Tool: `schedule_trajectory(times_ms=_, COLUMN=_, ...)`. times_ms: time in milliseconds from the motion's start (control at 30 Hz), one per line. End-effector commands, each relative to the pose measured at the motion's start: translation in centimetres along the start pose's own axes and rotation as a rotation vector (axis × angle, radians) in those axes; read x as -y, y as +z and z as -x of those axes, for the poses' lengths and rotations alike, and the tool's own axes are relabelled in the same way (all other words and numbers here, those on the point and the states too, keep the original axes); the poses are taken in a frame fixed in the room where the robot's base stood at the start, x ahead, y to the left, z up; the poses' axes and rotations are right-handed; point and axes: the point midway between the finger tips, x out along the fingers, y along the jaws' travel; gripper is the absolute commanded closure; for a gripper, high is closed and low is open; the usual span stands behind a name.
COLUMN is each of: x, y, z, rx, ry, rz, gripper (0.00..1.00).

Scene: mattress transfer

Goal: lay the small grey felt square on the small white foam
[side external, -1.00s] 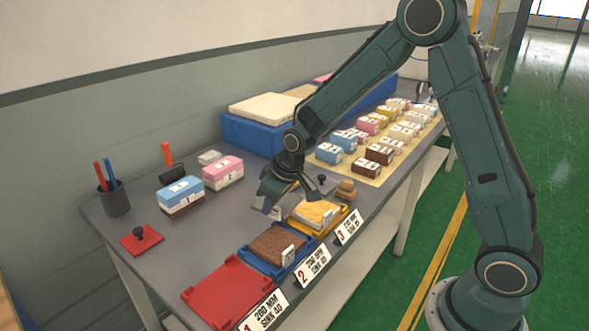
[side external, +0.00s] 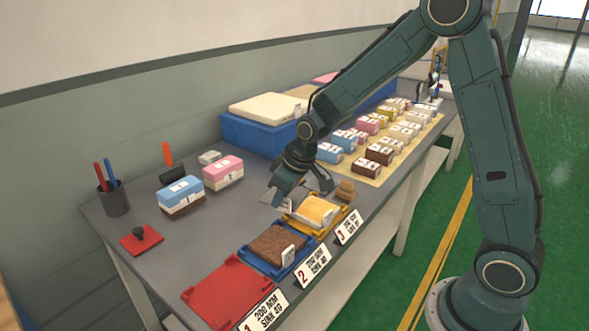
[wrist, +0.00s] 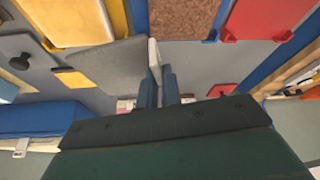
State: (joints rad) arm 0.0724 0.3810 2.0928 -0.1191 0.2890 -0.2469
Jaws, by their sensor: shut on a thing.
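A thin grey square, which looks like the felt (wrist: 105,68), hangs at the fingers of my gripper (wrist: 160,78) in the wrist view. My gripper (side external: 283,198) is shut on it above the bench in the side view, behind and left of the yellow tray. A pale strip (wrist: 153,52) shows at the square's edge beside the fingers; I cannot tell what it is. A small white block (side external: 209,157), which looks like the foam, lies on the bench behind the pink-and-white block, apart from my gripper.
Red (side external: 225,291), blue (side external: 256,264) and yellow (side external: 297,226) trays line the front edge; the blue and yellow ones hold brown and yellow foam. A blue box (side external: 245,138) stands behind. A blue-and-white block (side external: 181,187) and pen cup (side external: 113,197) stand left. Bare bench lies between.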

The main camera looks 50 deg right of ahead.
Motion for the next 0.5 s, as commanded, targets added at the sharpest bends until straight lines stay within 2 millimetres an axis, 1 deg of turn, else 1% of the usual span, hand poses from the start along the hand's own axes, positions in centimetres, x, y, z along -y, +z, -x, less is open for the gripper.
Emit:
schedule_trajectory(times_ms=100, x=-0.7, y=-0.7, z=1.4, rx=-0.004, ry=-0.043, rz=0.106, gripper=1.0)
schedule_trajectory(times_ms=267, x=-1.6, y=-1.2, z=3.6, rx=-0.004, ry=-0.112, rz=0.275, gripper=1.0)
schedule_trajectory(times_ms=500, x=-3.9, y=-1.1, z=7.5, rx=-0.002, ry=-0.228, rz=0.558, gripper=1.0)
